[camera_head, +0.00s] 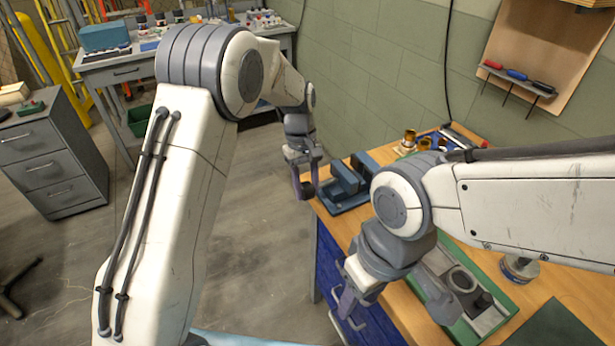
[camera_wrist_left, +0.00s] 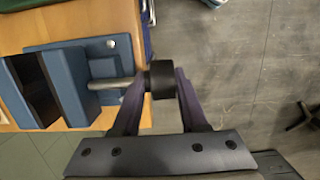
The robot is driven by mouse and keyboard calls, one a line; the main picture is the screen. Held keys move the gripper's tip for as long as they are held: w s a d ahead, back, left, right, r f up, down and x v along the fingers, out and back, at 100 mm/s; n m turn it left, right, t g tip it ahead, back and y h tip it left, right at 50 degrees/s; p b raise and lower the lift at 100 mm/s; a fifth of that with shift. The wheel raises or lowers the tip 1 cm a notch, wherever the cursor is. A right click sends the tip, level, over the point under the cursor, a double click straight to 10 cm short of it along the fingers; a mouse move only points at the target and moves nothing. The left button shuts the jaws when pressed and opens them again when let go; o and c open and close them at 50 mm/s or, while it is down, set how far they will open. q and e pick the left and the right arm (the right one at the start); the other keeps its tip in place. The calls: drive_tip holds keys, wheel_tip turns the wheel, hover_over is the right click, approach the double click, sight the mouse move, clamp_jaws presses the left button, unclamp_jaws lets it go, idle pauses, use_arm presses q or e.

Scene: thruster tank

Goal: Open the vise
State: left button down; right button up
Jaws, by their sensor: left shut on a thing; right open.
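The blue vise (camera_head: 348,182) is mounted at the left corner of the wooden workbench in the head view. In the left wrist view the vise (camera_wrist_left: 70,90) shows its blue body and a dark gap between its jaws. A metal screw runs from it to a black round handle (camera_wrist_left: 161,80). My left gripper (camera_head: 306,187) is at this handle beyond the bench edge; its purple fingers (camera_wrist_left: 160,92) are shut on it, one on each side. My right gripper (camera_head: 352,290) is open and empty in front of the bench, left of the green tray.
The green tray (camera_head: 455,335) with metal parts lies on the bench near my right arm. A small round metal object (camera_head: 519,268) stands to its right. Brass-coloured parts (camera_head: 410,138) stand behind the vise. Blue drawers (camera_head: 335,262) are below the bench. Open floor lies left of it.

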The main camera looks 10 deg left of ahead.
use_arm(q)
drive_tip(key=g+p, duration=0.1)
drive_tip(key=a+g+h+p, duration=0.1)
drive_tip(key=p, duration=0.1)
drive_tip(key=shift+r, duration=0.2)
drive_tip(key=shift+f+g+h+p, duration=0.2)
drive_tip(key=shift+g+h+p, duration=0.25)
drive_tip(key=shift+p, duration=0.35)
drive_tip(key=shift+f+g+h+p, duration=0.1)
drive_tip(key=shift+g+h+p, duration=0.25)
drive_tip(key=shift+g, duration=0.3)
use_arm(e)
wheel_tip(320, 180, up, 7)
use_arm(q)
drive_tip(key=c, duration=0.8)
unclamp_jaws()
drive_tip(key=shift+o, duration=1)
drive_tip(key=shift+w+d, duration=0.1)
drive_tip(key=shift+d, duration=0.05)
use_arm(e)
drive_tip(key=shift+a, duration=0.15)
